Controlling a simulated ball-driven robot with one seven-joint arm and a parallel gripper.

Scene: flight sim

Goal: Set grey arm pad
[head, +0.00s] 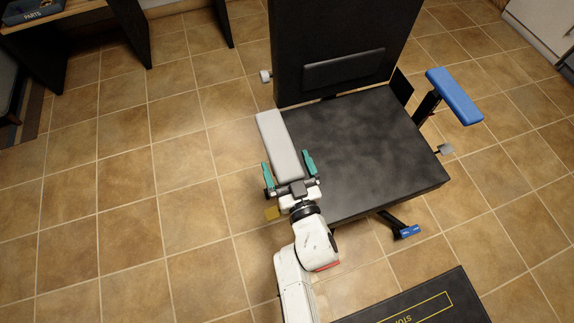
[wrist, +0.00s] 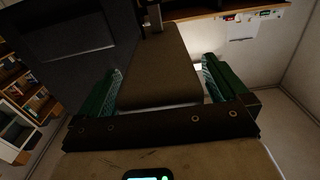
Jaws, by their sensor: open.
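The grey arm pad (head: 277,138) is long and pale and lies along the left side of the black seat (head: 365,145). My gripper (head: 288,165) is at its near end, with one teal finger on each side. The jaws are open. In the wrist view the pad (wrist: 160,65) shows darker, between the two green fingers of my gripper (wrist: 160,78). I cannot tell if either finger touches it. What supports the pad from below is hidden.
A blue arm pad (head: 455,95) stands on a dark post at the seat's right. The tall black backrest (head: 340,30) rises behind. A blue-ended bar (head: 408,232) sticks out in front. A black lettered mat (head: 430,303) lies at the bottom.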

